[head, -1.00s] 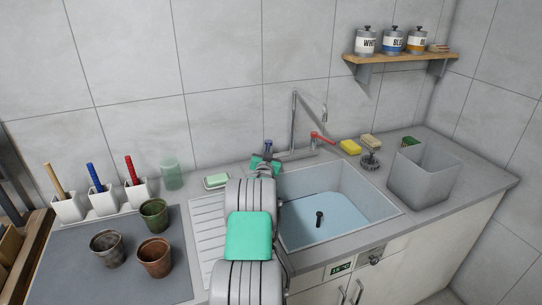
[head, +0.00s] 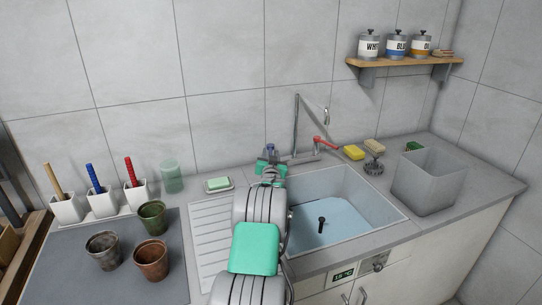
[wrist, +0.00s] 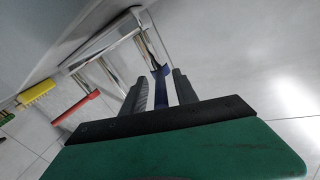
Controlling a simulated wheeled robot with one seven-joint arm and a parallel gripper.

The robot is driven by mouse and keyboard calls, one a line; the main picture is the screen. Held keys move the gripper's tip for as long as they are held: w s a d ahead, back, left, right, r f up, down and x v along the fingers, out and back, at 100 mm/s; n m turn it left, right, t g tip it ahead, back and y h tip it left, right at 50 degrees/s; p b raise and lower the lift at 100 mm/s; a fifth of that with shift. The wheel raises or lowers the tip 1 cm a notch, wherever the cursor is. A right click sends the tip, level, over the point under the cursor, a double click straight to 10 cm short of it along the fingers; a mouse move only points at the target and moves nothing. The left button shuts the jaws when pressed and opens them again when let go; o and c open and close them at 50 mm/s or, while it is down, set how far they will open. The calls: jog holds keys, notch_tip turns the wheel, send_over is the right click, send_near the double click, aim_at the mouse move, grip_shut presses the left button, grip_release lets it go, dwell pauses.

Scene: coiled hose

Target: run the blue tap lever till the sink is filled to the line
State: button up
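The blue tap lever (head: 270,149) stands at the back of the counter, left of the tap's spout. My gripper (head: 269,167) is right in front of it. In the wrist view the blue lever (wrist: 160,87) lies between the two fingers of my gripper (wrist: 160,92), with narrow gaps on both sides, so the fingers look open around it. The sink (head: 385,207) holds pale blue water (head: 345,220) over its floor. No stream from the spout (head: 326,116) can be made out. A fill line cannot be made out. My arm hides the sink's left edge.
A red lever (head: 325,143) sits right of the spout. A yellow sponge (head: 354,152), brushes and a grey bin (head: 428,185) stand to the right. A soap dish (head: 219,185) lies left of my gripper. Pots (head: 152,262) and white brush holders (head: 103,204) stand further left.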

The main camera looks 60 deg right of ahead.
jog(key=b+v, duration=0.1)
jog(key=v, duration=0.6)
jog(key=shift+s+a, duration=0.2)
jog(key=shift+a, duration=0.1)
